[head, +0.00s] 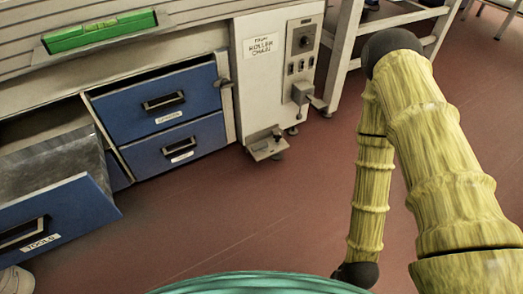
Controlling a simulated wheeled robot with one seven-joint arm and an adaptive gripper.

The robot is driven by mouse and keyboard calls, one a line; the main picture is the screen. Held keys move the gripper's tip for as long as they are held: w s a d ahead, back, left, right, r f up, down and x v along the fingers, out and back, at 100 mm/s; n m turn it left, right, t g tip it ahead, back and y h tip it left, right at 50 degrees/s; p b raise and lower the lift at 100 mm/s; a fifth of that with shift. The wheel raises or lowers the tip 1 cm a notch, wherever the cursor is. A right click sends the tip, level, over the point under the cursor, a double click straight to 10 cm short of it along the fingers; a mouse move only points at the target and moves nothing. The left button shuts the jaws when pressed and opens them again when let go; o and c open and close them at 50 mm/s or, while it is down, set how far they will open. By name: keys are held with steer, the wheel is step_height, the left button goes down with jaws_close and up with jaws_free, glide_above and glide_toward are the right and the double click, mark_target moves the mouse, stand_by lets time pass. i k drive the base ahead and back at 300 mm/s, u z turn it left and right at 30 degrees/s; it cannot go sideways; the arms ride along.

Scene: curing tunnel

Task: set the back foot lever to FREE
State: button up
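A grey flat pedal-like lever (268,146) sticks out low at the front foot of the white cabinet (262,95), just above the floor. A second small grey lever or bracket (305,95) sits further back, on the cabinet's right-hand panel. I cannot tell which is the back foot lever, and no FREE marking is readable. My yellow-sleeved arm bends at a black joint at upper right and runs down to a dark joint at the bottom. My gripper is not in view.
An open blue drawer marked TOOLS (60,222) juts out at left. A green level (100,30) lies on the ledge above. A pale metal frame (345,45) stands right of the cabinet. The red floor (250,215) in front is clear.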

mark_target(264, 145)
steer(key=z, duration=0.85)
steer(key=i, duration=1)
steer(key=u, duration=1.85)
